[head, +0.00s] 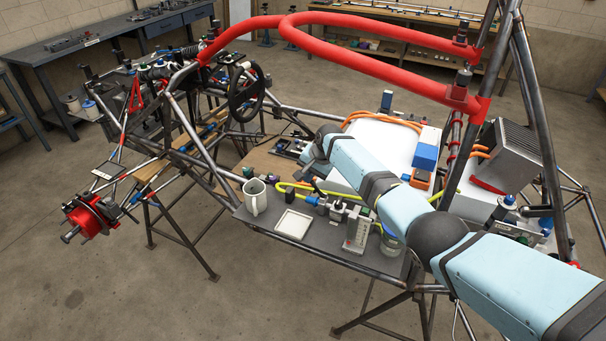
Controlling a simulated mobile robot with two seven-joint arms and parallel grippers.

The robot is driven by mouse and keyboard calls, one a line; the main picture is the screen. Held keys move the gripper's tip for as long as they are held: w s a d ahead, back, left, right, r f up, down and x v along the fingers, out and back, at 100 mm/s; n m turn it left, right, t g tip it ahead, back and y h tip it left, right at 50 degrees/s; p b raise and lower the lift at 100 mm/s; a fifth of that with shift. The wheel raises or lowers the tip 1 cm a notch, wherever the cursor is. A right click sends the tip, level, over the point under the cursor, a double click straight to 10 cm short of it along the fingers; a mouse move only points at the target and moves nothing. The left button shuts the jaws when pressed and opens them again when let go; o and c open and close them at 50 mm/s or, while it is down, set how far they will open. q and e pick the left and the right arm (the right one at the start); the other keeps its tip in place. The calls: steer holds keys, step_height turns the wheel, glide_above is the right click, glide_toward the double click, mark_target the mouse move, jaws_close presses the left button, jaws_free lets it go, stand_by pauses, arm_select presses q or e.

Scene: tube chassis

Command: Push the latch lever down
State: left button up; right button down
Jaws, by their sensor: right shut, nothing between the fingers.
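My right arm comes in from the lower right and reaches across the tube chassis (181,118). My right gripper (283,149) is small and dark at the arm's far end, near the brown floor panel and left of the white box. It looks shut and empty. I cannot pick out the latch lever for certain; it may be small or hidden by my arm. A small dark lever-like part (318,187) stands among fittings at the back of the grey shelf, apart from my gripper. My left gripper is not in view.
Red padded tubes (375,68) arch above my arm. A white box (378,150) with orange cables lies beneath it.

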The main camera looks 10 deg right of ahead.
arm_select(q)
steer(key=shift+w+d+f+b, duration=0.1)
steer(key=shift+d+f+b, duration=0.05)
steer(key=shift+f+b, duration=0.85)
arm_select(e)
step_height(320, 180, up, 10)
steer(key=w+a, duration=0.1)
steer(key=a, duration=0.1)
steer(key=shift+w+a, duration=0.2)
steer(key=shift+w, duration=0.05)
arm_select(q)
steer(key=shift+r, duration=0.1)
arm_select(e)
steer(key=shift+f, duration=0.1)
